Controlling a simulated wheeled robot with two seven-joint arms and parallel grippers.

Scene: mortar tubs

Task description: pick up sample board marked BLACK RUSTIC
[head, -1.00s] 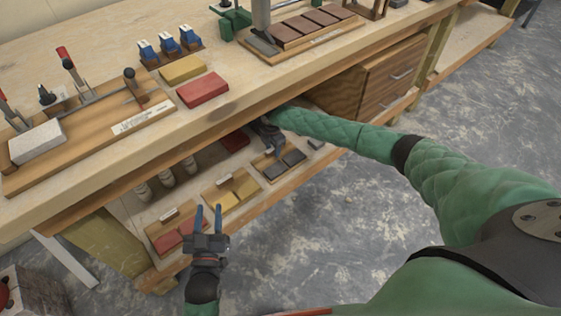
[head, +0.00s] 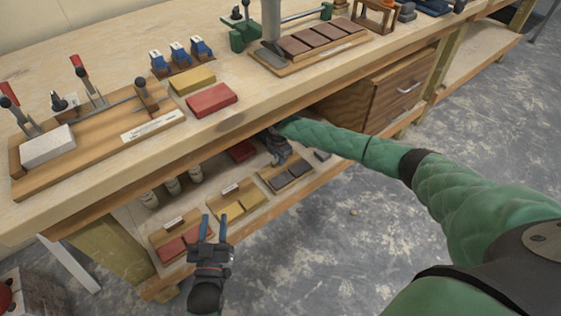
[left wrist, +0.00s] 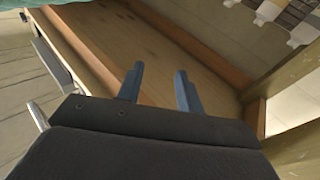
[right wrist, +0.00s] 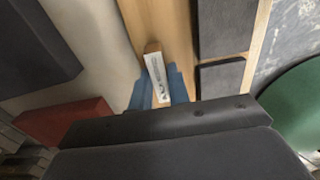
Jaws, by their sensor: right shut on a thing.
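The sample board with dark slabs (head: 293,173) lies on the lower shelf, at the right end of a row of boards. Its upright wooden block with a white label (right wrist: 154,70) stands between the blue fingers of my right gripper (right wrist: 158,85). The label print is too small to read. My right gripper (head: 280,152) is shut on this block, and the board seems to rest on the shelf. In the head view the gripper hides the block. My left gripper (head: 214,229) is open and empty, in front of the red board; its spread fingers show in the left wrist view (left wrist: 158,80).
A yellow sample board (head: 240,203) and a red one (head: 172,250) lie left of the dark one. A red block (head: 240,151) lies behind on the shelf, several pale bottles (head: 172,186) to the left. The worktop (head: 245,112) overhangs the shelf; drawers (head: 385,88) are to the right.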

